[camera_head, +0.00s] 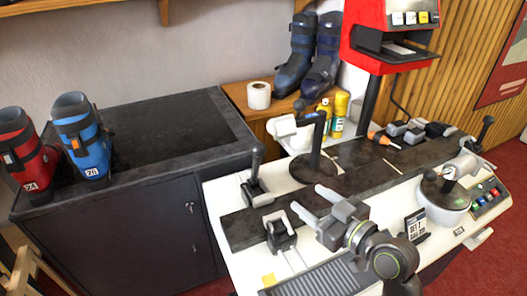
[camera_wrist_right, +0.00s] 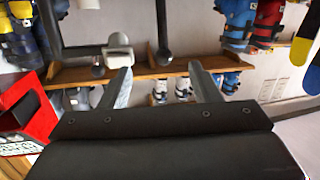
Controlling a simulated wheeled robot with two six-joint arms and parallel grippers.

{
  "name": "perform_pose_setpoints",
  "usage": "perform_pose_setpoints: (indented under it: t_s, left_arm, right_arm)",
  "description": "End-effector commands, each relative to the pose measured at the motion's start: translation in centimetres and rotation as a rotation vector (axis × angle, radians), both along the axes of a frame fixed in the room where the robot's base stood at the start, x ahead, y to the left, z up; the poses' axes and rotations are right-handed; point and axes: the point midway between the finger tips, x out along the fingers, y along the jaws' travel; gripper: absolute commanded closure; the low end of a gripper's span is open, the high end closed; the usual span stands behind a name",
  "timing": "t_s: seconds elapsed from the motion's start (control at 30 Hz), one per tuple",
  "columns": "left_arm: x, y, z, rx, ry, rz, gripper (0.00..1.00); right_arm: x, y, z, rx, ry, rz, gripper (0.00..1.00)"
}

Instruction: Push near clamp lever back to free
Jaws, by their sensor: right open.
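A clamp with an upright dark lever (camera_head: 256,163) stands at the left end of the white bench; its lever has a rounded dark knob at the top. A second dark lever (camera_head: 484,132) rises at the bench's far right end. My right gripper (camera_head: 308,198) is open and above the bench's front part, to the right of the left clamp and apart from it. In the right wrist view, its two grey fingers (camera_wrist_right: 160,68) are spread with nothing held between them. Neither lever can be clearly made out there. My left gripper is out of view.
A small grey-and-black jaw block (camera_head: 281,236) sits between the left clamp and my right gripper. A black post stand (camera_head: 318,145) rises behind it. Ski boots (camera_head: 82,140) stand on the dark cabinet.

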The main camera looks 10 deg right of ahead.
Motion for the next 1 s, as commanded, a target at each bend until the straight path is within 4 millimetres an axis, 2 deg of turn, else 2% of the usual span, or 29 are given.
perform_pose_setpoints:
  t_s: [0.03, 0.1, 0.2, 0.37, 1.0]
  left_arm:
    - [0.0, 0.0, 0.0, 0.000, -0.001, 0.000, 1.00]
    - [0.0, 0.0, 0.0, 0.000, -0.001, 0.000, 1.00]
    - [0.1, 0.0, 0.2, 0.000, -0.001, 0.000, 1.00]
    - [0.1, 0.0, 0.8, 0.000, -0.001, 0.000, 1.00]
    - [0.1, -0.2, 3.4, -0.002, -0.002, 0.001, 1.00]
  right_arm:
    - [0.6, 0.4, 1.4, 0.018, -0.046, 0.015, 0.43]
    - [1.0, 0.8, 2.6, 0.034, -0.088, 0.028, 0.43]
    - [1.6, 1.2, 3.3, 0.045, -0.114, 0.034, 0.43]
    - [3.5, 2.4, 3.5, 0.048, -0.113, 0.033, 0.43]
    - [13.1, 8.6, 3.4, 0.044, -0.109, 0.035, 0.43]
